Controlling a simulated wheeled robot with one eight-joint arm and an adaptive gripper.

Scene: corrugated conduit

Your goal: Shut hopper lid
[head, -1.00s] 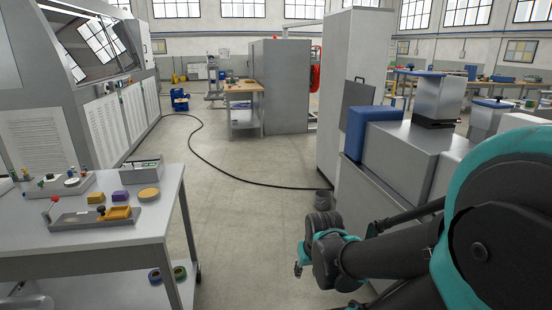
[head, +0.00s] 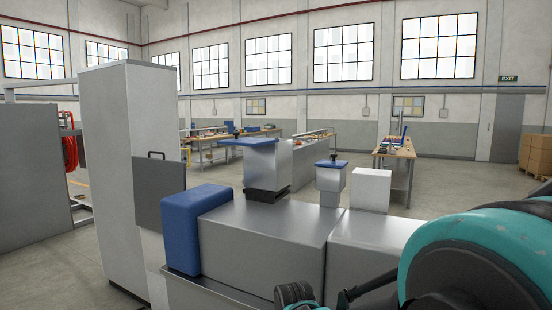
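The larger hopper (head: 267,165) is a grey metal box on a dark foot, standing on top of a long grey machine. Its flat blue lid (head: 248,141) has a dark knob and reaches out past the hopper's left side. The lid looks shifted left, with the right part of the top not covered; the inside is hidden from this angle. A smaller hopper (head: 330,185) with a blue lid (head: 332,163) stands behind to the right. My arm fills the lower right corner, in front of the machine.
The grey machine housing (head: 265,235) has a blue end block (head: 195,225) at its left. A tall white cabinet (head: 128,160) with a dark panel (head: 160,192) stands to the left. A white box (head: 371,188) sits right of the small hopper. Workbenches (head: 397,160) stand far behind.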

